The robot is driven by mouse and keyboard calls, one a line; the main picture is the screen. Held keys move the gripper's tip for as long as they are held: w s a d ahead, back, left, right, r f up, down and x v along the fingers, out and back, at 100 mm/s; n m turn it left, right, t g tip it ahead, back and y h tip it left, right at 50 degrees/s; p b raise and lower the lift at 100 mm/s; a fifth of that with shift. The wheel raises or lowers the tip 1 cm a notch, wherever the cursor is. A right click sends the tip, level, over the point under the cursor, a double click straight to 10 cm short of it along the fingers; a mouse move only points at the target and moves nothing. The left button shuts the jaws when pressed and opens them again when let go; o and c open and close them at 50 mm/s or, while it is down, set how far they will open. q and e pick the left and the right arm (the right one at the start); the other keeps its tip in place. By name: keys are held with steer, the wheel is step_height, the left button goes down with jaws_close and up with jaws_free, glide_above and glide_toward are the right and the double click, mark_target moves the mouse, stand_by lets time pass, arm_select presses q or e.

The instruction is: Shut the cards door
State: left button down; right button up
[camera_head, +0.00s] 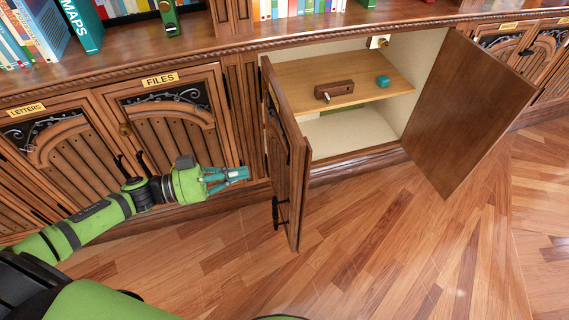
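An open cabinet has two swung-out doors, and no label is readable on either, so I cannot tell which is the cards door. The left door (287,160) stands out towards me, its ornate outer face turned left and a dark handle low on it. The right door (465,112) stands wide open, its plain inner face showing. My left gripper (226,176), green with teal fingers, is left of the left door, pointing right and apart from it. It appears empty, but its finger gap is unclear. My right gripper is out of view.
Shut doors marked LETTERS (27,110) and FILES (160,80) are at left. The wooden floor (370,240) in front is clear.

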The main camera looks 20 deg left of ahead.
mark_target(294, 161)
arm_select(q)
steer(key=x, duration=1)
steer(key=shift+w+d, duration=0.1)
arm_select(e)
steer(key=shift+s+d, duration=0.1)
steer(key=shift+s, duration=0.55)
